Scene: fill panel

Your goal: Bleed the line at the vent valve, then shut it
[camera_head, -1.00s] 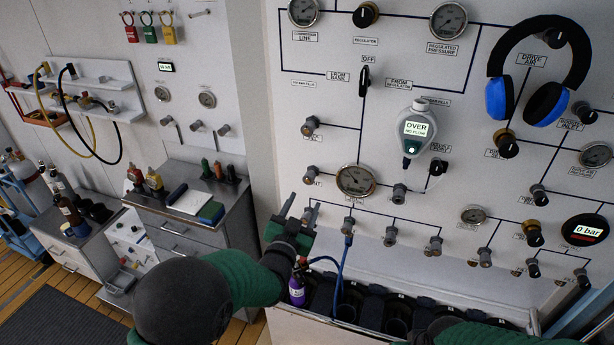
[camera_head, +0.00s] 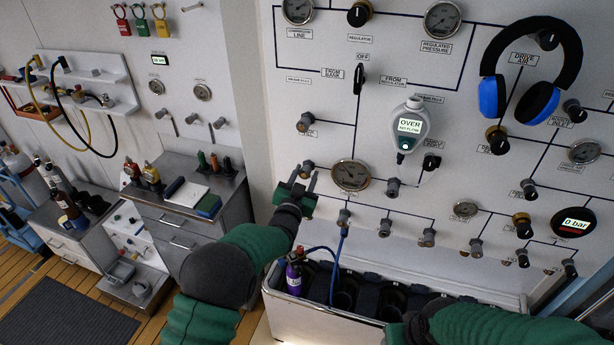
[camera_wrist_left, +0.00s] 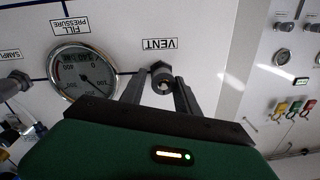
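The vent valve (camera_head: 307,168) is a small dark knob on the white panel, left of the round fill pressure gauge (camera_head: 350,176). In the left wrist view the knob (camera_wrist_left: 161,79) sits under the VENT label, which appears upside down. My left gripper (camera_head: 304,180) is open and points at the panel just at this knob. In the left wrist view its two fingers (camera_wrist_left: 160,94) stand either side of the knob, with a gap visible; I cannot tell whether they touch it. My right arm shows at the bottom right, but its gripper is out of view.
Below is a grey trough (camera_head: 400,295) with a purple bottle (camera_head: 293,275) and a blue hose (camera_head: 337,265). A handheld meter (camera_head: 411,125) reading OVER and headphones (camera_head: 530,75) hang on the panel. More knobs lie right of the gauge.

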